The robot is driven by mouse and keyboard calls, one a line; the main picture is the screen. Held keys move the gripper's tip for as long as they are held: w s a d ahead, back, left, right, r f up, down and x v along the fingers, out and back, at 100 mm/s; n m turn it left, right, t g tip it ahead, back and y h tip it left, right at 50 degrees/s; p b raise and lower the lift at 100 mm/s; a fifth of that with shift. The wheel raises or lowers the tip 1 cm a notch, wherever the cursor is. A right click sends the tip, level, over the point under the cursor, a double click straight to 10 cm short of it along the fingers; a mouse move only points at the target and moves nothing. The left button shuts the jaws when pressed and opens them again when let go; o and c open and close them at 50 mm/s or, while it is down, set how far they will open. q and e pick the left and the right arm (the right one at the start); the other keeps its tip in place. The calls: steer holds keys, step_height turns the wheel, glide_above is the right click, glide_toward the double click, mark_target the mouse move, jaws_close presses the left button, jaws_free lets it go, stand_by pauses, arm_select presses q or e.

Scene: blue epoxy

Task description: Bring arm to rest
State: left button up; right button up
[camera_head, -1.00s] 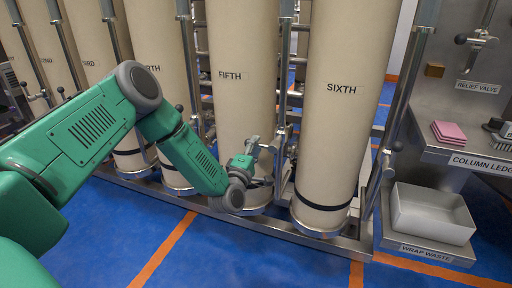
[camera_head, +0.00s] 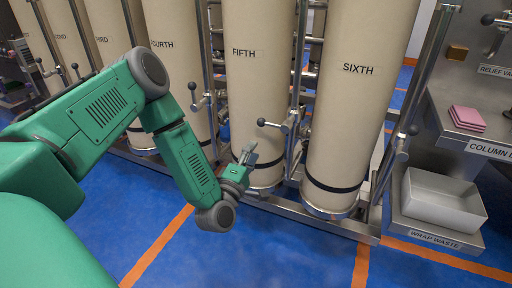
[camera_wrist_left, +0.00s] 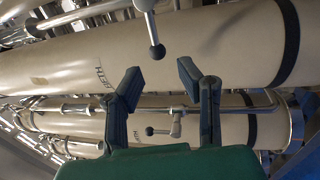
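My left arm reaches in from the left in the head view. Its gripper (camera_head: 247,154) is in front of the lower part of the FIFTH column (camera_head: 254,95). In the left wrist view the two dark fingers (camera_wrist_left: 160,78) are spread apart with nothing held between them. A valve lever with a dark ball end (camera_wrist_left: 157,50) shows beyond the fingertips, apart from them. In the head view a ball-ended lever (camera_head: 274,125) stands to the upper right of the gripper, between FIFTH and SIXTH. My right gripper is not in view.
The SIXTH column (camera_head: 352,110) stands right of FIFTH, on a steel base frame (camera_head: 330,222). A grey WRAP WASTE bin (camera_head: 440,200) and pink pads (camera_head: 467,118) on a ledge are at right. Blue floor (camera_head: 290,258) in front is clear.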

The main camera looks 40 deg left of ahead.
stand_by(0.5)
arm_select(q)
steer(key=s+d+f+m+g+h+p, duration=0.3)
steer(key=s+d+f+m+g+h, duration=0.15)
steer(key=d+m, duration=0.2)
steer(key=s+d+f+m+g+h+p, duration=0.35)
steer(key=s+d+m+g, duration=0.2)
steer(key=d, duration=0.25)
steer(key=s+a+m+g+y+p, duration=0.1)
steer(key=s+m+g, duration=0.3)
steer(key=s, duration=0.6)
steer(key=s+a+m+g+y+p, duration=0.2)
steer(key=s+m+g, duration=0.3)
steer(key=s, duration=0.6)
steer(key=shift+s+a+m+p, duration=0.25)
steer(key=shift+s+m+p, duration=0.05)
steer(key=shift+p, duration=0.5)
